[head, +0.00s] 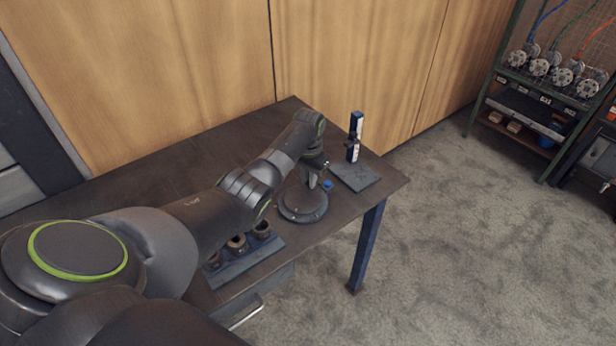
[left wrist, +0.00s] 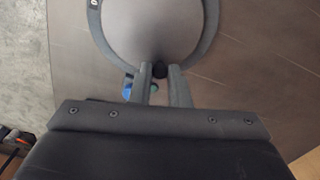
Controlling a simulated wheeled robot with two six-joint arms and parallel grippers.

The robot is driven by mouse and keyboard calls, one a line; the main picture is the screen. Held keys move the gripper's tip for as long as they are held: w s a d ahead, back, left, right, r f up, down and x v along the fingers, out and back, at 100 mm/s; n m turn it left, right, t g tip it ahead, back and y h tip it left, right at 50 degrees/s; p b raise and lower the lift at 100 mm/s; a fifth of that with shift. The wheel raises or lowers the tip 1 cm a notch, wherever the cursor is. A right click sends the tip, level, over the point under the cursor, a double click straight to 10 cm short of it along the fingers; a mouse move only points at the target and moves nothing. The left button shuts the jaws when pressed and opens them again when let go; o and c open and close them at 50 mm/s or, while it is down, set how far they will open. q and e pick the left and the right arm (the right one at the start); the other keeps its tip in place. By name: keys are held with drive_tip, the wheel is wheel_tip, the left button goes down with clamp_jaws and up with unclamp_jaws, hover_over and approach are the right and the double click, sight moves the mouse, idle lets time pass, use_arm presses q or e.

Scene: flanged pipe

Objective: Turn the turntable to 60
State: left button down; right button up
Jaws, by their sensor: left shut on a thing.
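The turntable (head: 303,205) is a dark round disc on the table, partly hidden by my left arm in the head view. In the left wrist view its grey top (left wrist: 155,30) has a darker outer ring with a pale mark at the upper edge; the scale cannot be read. My left gripper (left wrist: 161,72) is over the near rim, its two fingers shut on a small black knob (left wrist: 159,70). In the head view the gripper (head: 314,182) points down at the turntable.
A blue-grey rack (head: 240,265) with ring-shaped parts is near the front edge. A shelf (head: 535,85) with flanged parts stands far right.

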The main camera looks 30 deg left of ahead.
use_arm(q)
drive_tip(key=shift+w, duration=0.1)
drive_tip(key=c, duration=1.4)
unclamp_jaws()
drive_tip(key=shift+o, duration=0.2)
drive_tip(key=shift+r, duration=0.65)
wheel_tip(320, 180, up, 16)
